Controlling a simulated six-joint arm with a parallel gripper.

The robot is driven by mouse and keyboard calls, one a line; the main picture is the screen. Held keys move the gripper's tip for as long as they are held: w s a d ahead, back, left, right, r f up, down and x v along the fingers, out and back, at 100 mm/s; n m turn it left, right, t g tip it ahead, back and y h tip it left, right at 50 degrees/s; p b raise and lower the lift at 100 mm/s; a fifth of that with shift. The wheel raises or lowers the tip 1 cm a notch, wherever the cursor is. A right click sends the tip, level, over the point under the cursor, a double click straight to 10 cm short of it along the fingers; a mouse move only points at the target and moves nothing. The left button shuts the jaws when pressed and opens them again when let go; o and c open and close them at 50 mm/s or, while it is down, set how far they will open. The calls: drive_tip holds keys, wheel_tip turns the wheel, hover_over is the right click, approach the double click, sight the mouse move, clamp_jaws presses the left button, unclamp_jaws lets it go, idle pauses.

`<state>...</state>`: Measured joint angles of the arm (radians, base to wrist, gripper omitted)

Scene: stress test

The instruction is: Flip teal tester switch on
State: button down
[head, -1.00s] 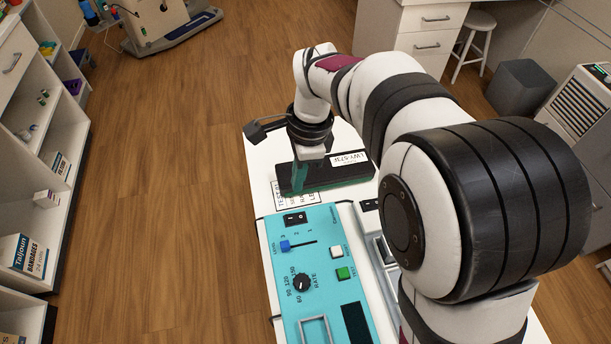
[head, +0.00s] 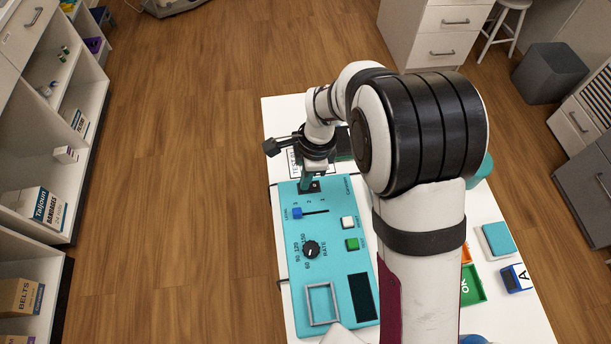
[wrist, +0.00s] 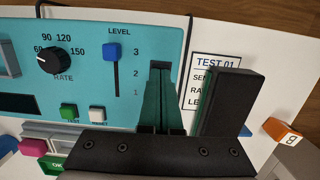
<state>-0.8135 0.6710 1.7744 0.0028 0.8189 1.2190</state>
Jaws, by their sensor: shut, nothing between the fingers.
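The teal tester (head: 340,275) lies on the white table, and its panel also fills much of the wrist view (wrist: 120,95). Its black rocker switch (head: 303,188) is at the panel's far end. My gripper (head: 313,182) points down at the switch, its fingers shut and empty. In the wrist view the shut green fingertips (wrist: 160,75) overlap the switch and hide most of it. I cannot tell whether they touch it, or which way the rocker is tipped.
The panel has a blue level slider (wrist: 113,51), a black rate knob (wrist: 53,60), a green button (wrist: 68,111) and a white button (wrist: 97,114). A black bar (wrist: 228,105) stands close beside my fingers, by a TEST 01 card (wrist: 212,63). An orange block (wrist: 282,131) lies beyond.

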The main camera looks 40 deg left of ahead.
sight(313, 185)
drive_tip(key=shift+f, duration=0.2)
drive_tip(key=shift+w+d+r, duration=0.15)
drive_tip(key=shift+w+d, duration=0.35)
idle(0.3)
wheel_tip(313, 185, up, 14)
drive_tip(key=w+d, duration=0.1)
drive_tip(key=shift+w+d, duration=0.2)
drive_tip(key=shift+s+a, duration=0.55)
